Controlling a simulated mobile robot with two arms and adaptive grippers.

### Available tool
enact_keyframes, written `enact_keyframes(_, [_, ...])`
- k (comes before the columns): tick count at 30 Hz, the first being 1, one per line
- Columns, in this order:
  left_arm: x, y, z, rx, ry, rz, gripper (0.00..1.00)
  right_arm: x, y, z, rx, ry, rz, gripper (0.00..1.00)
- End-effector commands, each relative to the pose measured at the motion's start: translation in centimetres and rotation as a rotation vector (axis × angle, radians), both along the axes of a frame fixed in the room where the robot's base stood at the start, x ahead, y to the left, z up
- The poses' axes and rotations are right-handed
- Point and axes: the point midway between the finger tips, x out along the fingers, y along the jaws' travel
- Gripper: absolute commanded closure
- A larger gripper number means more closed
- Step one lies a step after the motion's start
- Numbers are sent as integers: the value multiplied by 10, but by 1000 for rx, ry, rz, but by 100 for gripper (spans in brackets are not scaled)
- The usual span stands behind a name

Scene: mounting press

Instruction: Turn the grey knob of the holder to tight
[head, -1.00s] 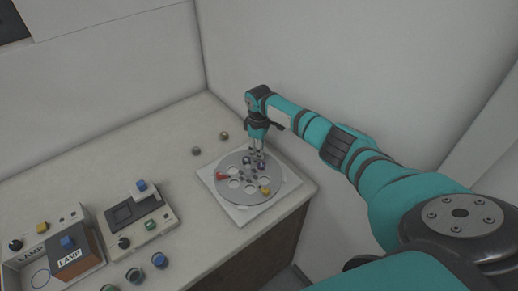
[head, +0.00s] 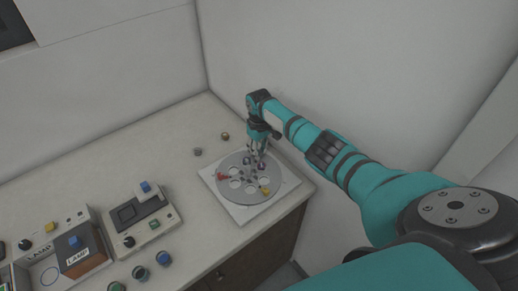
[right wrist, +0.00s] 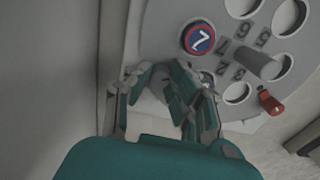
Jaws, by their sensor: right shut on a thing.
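The holder is a grey round disc (head: 231,196) with several round holes, on a white square plate (head: 212,186) near the bench corner. My right gripper (head: 256,158) points down at the disc's far edge. In the right wrist view its fingers (right wrist: 162,78) are closed together at the rim, around the grey knob, which they mostly hide. A red knob (head: 222,177) and a yellow knob (head: 265,190) sit elsewhere on the disc. A grey post (right wrist: 256,63) stands on the disc. My left gripper is not in view.
Two small round pieces (head: 225,136) lie behind the holder. A control box (head: 140,220) and lamp boxes (head: 75,250) stand at the left, with several round buttons (head: 140,272) in front. Walls rise close behind and right of the holder.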

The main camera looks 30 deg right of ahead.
Motion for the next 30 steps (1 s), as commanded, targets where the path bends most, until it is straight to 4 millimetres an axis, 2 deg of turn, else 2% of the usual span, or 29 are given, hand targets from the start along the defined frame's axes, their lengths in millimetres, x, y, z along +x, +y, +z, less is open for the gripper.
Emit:
enact_keyframes(13, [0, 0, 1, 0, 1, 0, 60, 0, 0, 0, 0, -1, -13, 100])
enact_keyframes(14, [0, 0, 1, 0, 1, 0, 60, 0, 0, 0, 0, -1, -12, 78])
enact_keyframes(16, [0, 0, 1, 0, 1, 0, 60, 0, 0, 0, 0, -1, -12, 71])
enact_keyframes(25, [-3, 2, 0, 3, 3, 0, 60, 1, 0, 2, 0, -1, -12, 71])
enact_keyframes(30, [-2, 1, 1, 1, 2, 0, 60, 1, 0, 21, 0, -4, -10, 71])
